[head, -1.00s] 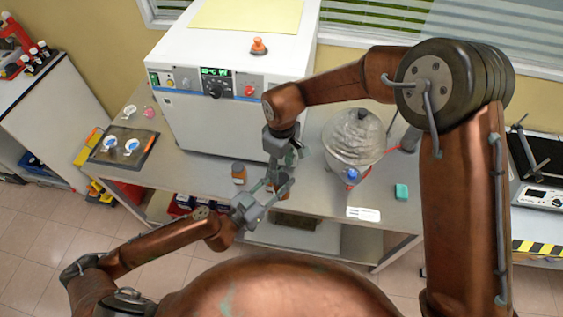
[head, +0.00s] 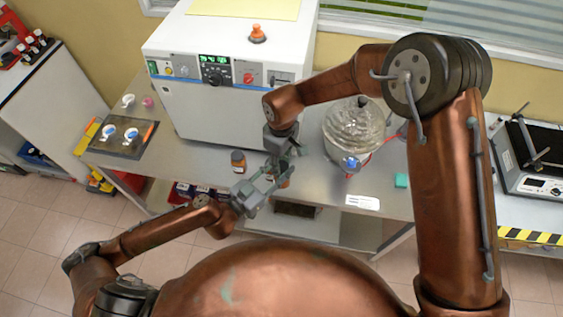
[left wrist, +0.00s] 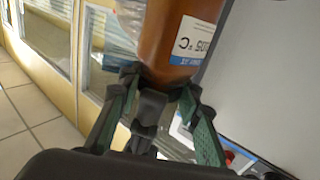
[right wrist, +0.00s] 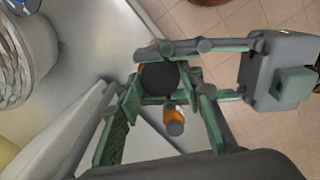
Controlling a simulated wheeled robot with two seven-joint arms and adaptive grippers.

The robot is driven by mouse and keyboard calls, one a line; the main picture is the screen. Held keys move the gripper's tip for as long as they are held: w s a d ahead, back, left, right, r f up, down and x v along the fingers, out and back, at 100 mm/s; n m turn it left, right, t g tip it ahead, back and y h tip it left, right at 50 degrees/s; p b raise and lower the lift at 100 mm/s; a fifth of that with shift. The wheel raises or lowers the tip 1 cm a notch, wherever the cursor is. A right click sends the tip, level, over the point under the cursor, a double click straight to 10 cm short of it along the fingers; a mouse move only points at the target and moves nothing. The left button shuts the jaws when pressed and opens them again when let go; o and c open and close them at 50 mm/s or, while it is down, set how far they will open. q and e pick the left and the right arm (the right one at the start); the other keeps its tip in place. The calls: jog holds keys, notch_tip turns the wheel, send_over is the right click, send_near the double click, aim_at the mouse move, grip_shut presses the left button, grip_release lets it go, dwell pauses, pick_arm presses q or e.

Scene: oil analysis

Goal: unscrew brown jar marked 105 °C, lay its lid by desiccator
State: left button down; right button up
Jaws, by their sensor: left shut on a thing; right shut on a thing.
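A brown jar with a white and blue label (left wrist: 190,42) is held in my left gripper (left wrist: 160,100); the visible print ends in "05 °C". In the head view only a small orange-brown part of it (head: 284,182) shows between my grippers. My left gripper (head: 266,186) comes from the front left, below my right gripper (head: 281,158), which points down from above. In the right wrist view my right gripper (right wrist: 163,92) is shut around the jar's dark round lid (right wrist: 158,77). Whether lid and jar are apart is hidden. The glass desiccator (head: 352,128) stands on the bench to the right.
Another brown jar (head: 238,162) stands on the bench left of my grippers. A white oven (head: 220,125) stands behind. A dark tray (head: 108,146) lies at left.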

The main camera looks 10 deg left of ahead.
jog(key=c, duration=0.5)
jog(key=o, duration=1.2)
jog(key=shift+r, duration=2.25)
